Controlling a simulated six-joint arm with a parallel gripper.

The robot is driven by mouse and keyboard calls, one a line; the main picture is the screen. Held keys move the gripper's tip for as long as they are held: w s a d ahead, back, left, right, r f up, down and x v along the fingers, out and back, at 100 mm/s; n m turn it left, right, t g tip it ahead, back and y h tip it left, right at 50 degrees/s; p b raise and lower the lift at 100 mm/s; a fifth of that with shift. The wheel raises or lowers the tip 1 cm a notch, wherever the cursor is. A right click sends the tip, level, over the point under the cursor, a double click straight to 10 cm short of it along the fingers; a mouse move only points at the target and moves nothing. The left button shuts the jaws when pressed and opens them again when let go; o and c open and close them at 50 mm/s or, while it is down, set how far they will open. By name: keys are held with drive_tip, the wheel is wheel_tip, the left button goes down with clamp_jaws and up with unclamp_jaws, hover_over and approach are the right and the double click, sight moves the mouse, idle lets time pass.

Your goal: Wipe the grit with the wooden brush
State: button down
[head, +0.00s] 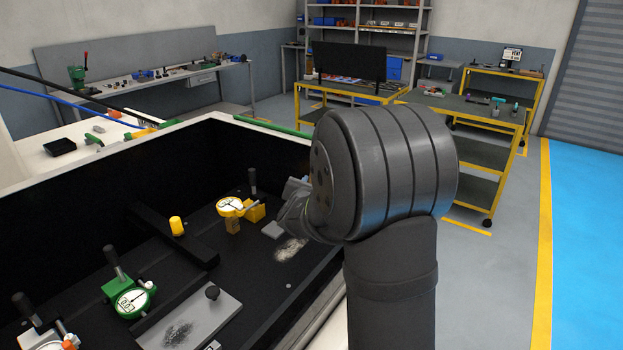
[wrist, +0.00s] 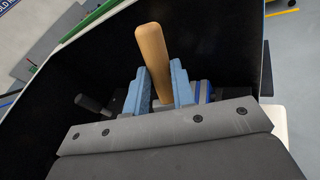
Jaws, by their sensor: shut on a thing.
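The wooden brush (wrist: 152,50) shows in the wrist view as a light brown rounded handle between the two blue fingers of my gripper (wrist: 161,75). My gripper is shut on this handle. The brush's bristles are hidden. In the head view my gripper (head: 293,206) is mostly hidden behind my large grey wrist link, low over the right part of the black bin. A pale, powdery patch of grit (head: 291,249) lies on the bin floor just below my gripper. A darker speckled patch (head: 178,334) lies on a grey plate (head: 222,312) at the front.
The black bin's walls (head: 90,178) surround the work area.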

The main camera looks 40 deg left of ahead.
drive_tip(key=shift+f, duration=3.2)
drive_tip(key=shift+s, duration=5.75)
drive_tip(key=shift+w, duration=5.8)
wheel_tip(320, 180, up, 7)
drive_tip(key=shift+r, duration=0.2)
